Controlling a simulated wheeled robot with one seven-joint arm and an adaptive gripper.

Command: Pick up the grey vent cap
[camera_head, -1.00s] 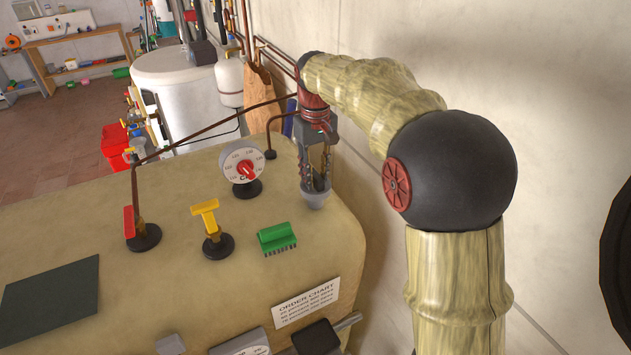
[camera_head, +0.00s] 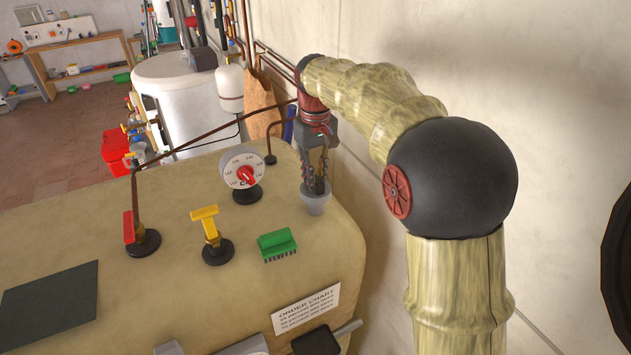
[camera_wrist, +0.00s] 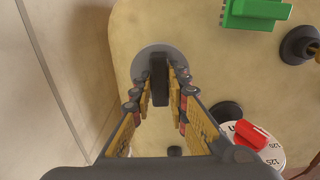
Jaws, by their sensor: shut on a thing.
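The grey vent cap (camera_head: 314,204) is at the right end of the boiler top, by the wall. It has a round, pale grey body, and in the wrist view its wide disc (camera_wrist: 150,60) shows with a dark upright tab (camera_wrist: 160,85) across it. My gripper (camera_head: 316,188) points down over it and is shut on the cap, with the fingers on either side of the tab in the wrist view. The fingers partly hide the cap, and I cannot tell whether it touches the boiler top.
The boiler top (camera_head: 160,290) carries a green brush-like block (camera_head: 276,243), a yellow-handled valve (camera_head: 208,228), a red-handled valve (camera_head: 130,228) and a dial gauge (camera_head: 241,172) with a red pointer. A copper pipe (camera_head: 215,132) runs behind. The wall (camera_head: 390,270) is close on the right.

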